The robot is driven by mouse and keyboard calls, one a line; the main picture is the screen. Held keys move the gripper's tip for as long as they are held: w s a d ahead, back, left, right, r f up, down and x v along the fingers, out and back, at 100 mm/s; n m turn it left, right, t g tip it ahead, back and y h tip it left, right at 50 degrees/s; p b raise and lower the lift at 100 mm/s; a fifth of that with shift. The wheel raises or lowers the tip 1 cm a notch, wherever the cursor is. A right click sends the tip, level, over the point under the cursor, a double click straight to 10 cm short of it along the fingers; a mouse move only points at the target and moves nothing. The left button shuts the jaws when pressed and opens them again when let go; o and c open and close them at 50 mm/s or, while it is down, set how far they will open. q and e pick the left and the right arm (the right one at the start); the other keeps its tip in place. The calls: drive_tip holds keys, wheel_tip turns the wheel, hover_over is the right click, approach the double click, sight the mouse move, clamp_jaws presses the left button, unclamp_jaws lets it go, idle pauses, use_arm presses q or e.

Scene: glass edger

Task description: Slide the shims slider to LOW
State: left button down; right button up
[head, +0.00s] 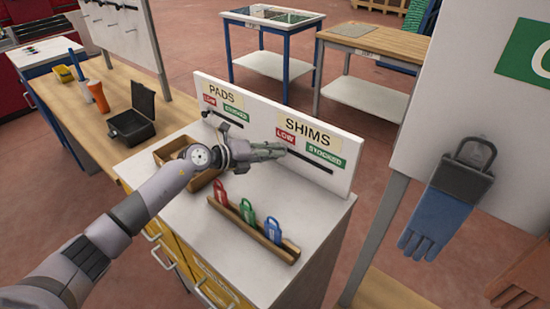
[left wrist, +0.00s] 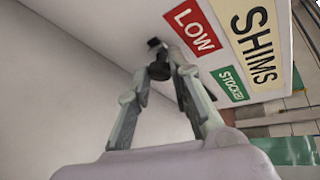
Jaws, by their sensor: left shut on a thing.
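The shims slider is on the white upright panel (head: 215,88), under the SHIMS label (head: 308,133). Its dark track (head: 312,165) runs below the red LOW tag (head: 285,137) and the green STOCKED tag (head: 326,153). My left gripper (head: 284,150) is at the LOW end of this track in the head view. In the left wrist view, its fingers close on the small dark slider knob (left wrist: 158,70), beside the LOW tag (left wrist: 194,29). The fingers partly hide the knob and track. My right gripper is not in view.
The PADS slider track (head: 228,119) is to the left on the same panel. Below stand a wooden rack (head: 235,224) with red, green and blue tags and a wooden tray (head: 172,151). A blue glove (head: 436,213) hangs at the right.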

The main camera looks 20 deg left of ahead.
use_arm(q)
drive_tip(key=shift+a+r, duration=0.1)
drive_tip(key=shift+a, duration=0.05)
drive_tip(key=c, duration=1.4)
unclamp_jaws()
drive_tip(key=shift+w+a, duration=0.1)
drive_tip(key=v, duration=1.2)
